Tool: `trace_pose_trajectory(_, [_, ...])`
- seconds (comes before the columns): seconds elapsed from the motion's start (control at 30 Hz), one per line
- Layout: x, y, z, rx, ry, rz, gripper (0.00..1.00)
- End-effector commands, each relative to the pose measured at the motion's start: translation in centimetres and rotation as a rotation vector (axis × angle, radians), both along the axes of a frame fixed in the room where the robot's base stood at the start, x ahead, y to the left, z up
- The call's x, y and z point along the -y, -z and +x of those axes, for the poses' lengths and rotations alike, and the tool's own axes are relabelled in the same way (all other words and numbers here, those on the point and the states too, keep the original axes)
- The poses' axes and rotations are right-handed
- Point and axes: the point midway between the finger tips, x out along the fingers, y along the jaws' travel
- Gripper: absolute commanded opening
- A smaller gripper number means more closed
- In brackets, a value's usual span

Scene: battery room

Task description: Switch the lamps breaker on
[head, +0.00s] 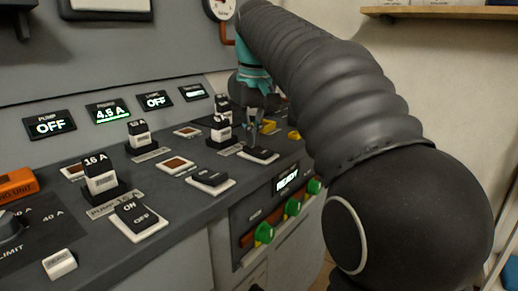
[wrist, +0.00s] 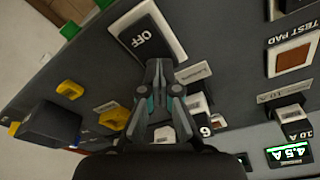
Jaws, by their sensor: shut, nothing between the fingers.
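The lamps breaker (head: 259,154) is a black rocker in a white frame, third in the row on the console. The lamps display (head: 154,101) reads OFF. My gripper (head: 251,146) is shut and empty, pointing down at the rocker. In the wrist view its fingertips (wrist: 160,66) are at the rocker's OFF end, overlapping the frame edge. I cannot tell whether they touch it.
The pump breaker (head: 137,216) and the fridge breaker (head: 210,178) sit nearer along the console. Fuse blocks (head: 99,176) stand up behind the breakers. Green knobs (head: 264,232) stick out of the front panel below a READY display (head: 288,180). Yellow parts (wrist: 70,89) lie beyond the breaker.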

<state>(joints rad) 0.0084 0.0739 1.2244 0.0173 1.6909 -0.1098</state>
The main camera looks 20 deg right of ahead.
Motion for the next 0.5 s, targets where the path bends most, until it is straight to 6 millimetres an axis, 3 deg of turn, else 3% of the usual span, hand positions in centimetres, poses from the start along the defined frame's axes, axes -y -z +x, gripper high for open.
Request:
trace_pose_trajectory(0.17, [0.0, 0.2, 0.0, -0.004, 0.000, 0.000, 0.00])
trace_pose_trajectory(0.5, [0.0, -1.9, 0.0, -0.004, 0.000, 0.000, 0.00])
